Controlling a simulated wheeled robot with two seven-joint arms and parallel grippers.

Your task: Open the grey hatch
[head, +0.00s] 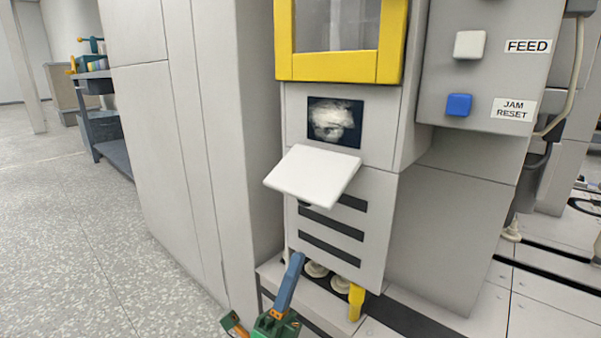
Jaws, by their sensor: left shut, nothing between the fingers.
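The hatch (313,175) is a pale, nearly white flap on the front of the grey machine. It is swung outward and tilted down, standing away from the front. Above it a dark opening (318,104) is exposed, with a clump of whitish fluff (333,122) inside. My left gripper (296,262), blue and green, is at the bottom centre, below the hatch and apart from it in the picture. It is shut and empty. My right gripper is not in view.
A yellow-framed window (391,42) is above the opening. A grey box with a white FEED button (469,45) and blue JAM RESET button (459,105) juts out at right. Dark slots (331,235) and a yellow part (356,301) are below the hatch. Floor at left is clear.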

